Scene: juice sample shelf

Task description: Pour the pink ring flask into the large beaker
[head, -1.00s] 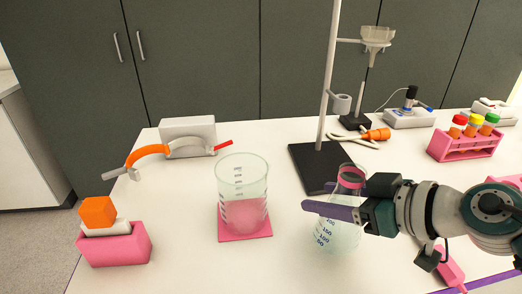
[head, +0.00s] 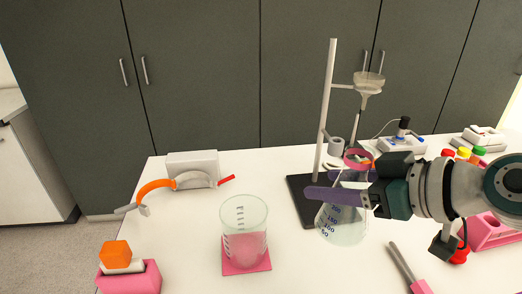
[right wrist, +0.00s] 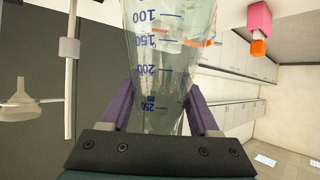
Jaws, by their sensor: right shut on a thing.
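The clear conical flask (head: 343,224) with blue marks and a pink ring (head: 358,159) on its neck is in my right gripper (head: 335,194). The purple fingers are shut around its upper part, below the ring. The flask looks nearly upright and held above the table, in front of the stand. In the right wrist view its glass (right wrist: 162,60) sits between both fingers. The large beaker (head: 244,218) stands upright on a pink mat (head: 256,269), left of the flask and apart from it. I cannot tell whether the pink in its lower half is liquid. My left gripper is not in view.
A stand with a dark base (head: 298,196), upright rod (head: 327,110) and funnel (head: 368,84) is behind the flask. A tube rack (head: 487,233) is at right, partly hidden by my arm. A pink block (head: 130,278) is at front left. The table between beaker and flask is clear.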

